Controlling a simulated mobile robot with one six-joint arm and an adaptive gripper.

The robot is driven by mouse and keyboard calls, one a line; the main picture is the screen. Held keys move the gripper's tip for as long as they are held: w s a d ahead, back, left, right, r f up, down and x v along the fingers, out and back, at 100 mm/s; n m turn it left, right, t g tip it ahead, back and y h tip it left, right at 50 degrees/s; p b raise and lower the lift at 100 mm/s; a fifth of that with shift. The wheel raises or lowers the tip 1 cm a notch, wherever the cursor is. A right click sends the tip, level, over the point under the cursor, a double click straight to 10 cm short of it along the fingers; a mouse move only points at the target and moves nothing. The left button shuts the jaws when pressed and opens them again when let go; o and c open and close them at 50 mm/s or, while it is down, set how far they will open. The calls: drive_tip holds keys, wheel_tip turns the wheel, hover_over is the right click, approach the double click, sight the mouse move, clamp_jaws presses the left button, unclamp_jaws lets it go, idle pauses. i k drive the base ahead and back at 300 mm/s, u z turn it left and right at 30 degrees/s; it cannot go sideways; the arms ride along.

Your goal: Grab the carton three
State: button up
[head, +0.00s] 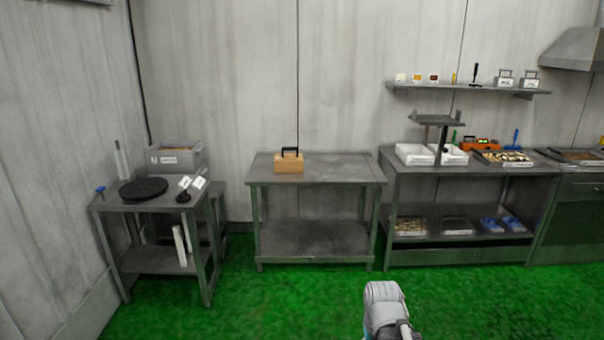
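A small tan carton (289,164) with a black handle on top stands upright on the middle steel table (340,170), left of the table's centre. I can read no number on it, so I cannot tell if it is carton three. No other tan carton with a handle is in clear view. A grey-white part of my arm shows at the bottom, in front of the tables and well apart from the carton. My gripper itself is not in view.
A left table (140,207) holds a black round plate (143,188) and small label stands; a grey crate (175,159) is behind. A right counter (400,170) holds white trays, and a wall shelf (460,88) is above. The green floor (290,300) before the middle table is clear.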

sight(284, 164)
drive_tip(key=z, duration=0.05)
drive_tip(key=i, duration=3.6)
drive_tip(key=u, duration=0.65)
